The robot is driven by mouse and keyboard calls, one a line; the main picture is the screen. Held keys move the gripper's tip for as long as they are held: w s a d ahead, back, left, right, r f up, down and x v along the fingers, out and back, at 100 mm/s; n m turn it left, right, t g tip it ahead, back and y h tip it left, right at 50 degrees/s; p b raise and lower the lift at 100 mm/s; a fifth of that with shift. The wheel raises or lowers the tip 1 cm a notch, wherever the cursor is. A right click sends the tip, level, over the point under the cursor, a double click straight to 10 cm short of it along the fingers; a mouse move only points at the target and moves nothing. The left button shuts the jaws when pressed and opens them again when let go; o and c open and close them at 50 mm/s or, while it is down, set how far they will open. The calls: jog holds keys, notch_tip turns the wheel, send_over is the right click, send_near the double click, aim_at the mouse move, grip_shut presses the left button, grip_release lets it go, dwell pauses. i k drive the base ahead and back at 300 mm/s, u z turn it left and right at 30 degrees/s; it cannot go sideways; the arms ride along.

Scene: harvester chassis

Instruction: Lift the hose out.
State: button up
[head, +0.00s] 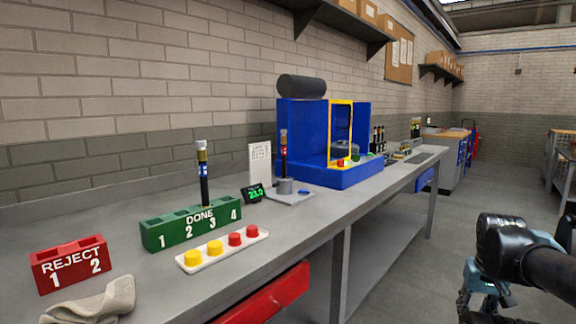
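A black hose with a metal end fitting and a blue band (203,172) stands upright in the green DONE rack (160,232), around slot 3. A second, similar hose (284,155) stands upright in a small grey fixture (285,187) beside a display reading about 23.0 (254,193). Several more dark hoses (378,140) stand farther back, past the blue machine. My arm is at the lower right, over the floor in front of the bench and apart from all hoses. Its end is dark and partly cut off, so the fingers cannot be made out.
A red REJECT rack (69,264) and a crumpled cloth (92,303) are at the near left. A white tray with yellow and red caps (222,250) lies before the DONE rack. A blue machine (301,135) stands behind. A red drawer (270,297) sticks out below the bench front.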

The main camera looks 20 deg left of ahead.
aim_at(283, 132)
jog(key=u, duration=0.05)
jog(key=k, duration=0.8)
jog(key=u, duration=0.65)
jog(key=i, duration=0.5)
jog(key=z, duration=0.05)
